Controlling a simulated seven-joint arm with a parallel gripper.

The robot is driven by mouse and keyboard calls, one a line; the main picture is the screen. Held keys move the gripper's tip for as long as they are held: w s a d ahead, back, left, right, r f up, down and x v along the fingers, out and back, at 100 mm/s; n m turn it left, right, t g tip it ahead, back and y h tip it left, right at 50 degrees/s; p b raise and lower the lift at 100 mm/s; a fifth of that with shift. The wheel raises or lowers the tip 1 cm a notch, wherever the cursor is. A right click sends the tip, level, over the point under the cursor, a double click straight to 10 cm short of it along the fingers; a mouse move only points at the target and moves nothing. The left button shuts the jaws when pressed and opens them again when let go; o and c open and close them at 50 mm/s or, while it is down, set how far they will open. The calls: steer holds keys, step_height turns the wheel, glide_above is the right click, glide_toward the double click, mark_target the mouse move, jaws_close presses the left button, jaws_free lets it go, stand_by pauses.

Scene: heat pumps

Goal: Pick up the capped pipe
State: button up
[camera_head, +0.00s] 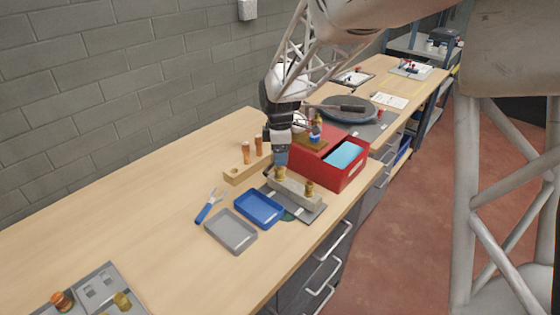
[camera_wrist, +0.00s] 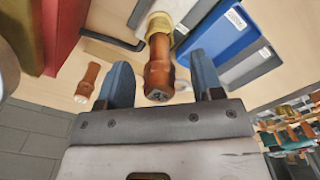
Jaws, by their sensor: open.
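A copper pipe with a brass nut at its base (camera_wrist: 158,70) stands between the fingers of my gripper (camera_wrist: 160,82) in the wrist view. Its near end is dark; I cannot tell for sure that this is the cap. The fingers are open, one on each side, with gaps to the pipe. In the head view my gripper (camera_head: 281,158) points down over the left brass fitting (camera_head: 280,173) of a grey block (camera_head: 295,190) and hides the pipe's upper part. Two other copper pipes (camera_head: 246,153) (camera_head: 258,146) stand at a wooden block (camera_head: 240,174); one shows in the wrist view (camera_wrist: 88,82).
A red box (camera_head: 348,178) with a blue item stands close right of my gripper. A blue tray (camera_head: 259,208), a grey tray (camera_head: 231,231) and blue-handled pliers (camera_head: 208,206) lie in front and left. The left part of the table (camera_head: 130,215) is mostly clear.

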steer(key=shift+f, duration=0.85)
steer(key=c, duration=1)
steer(key=shift+r, duration=5.05)
steer(key=shift+r, duration=0.2)
steer(key=shift+r, duration=2.25)
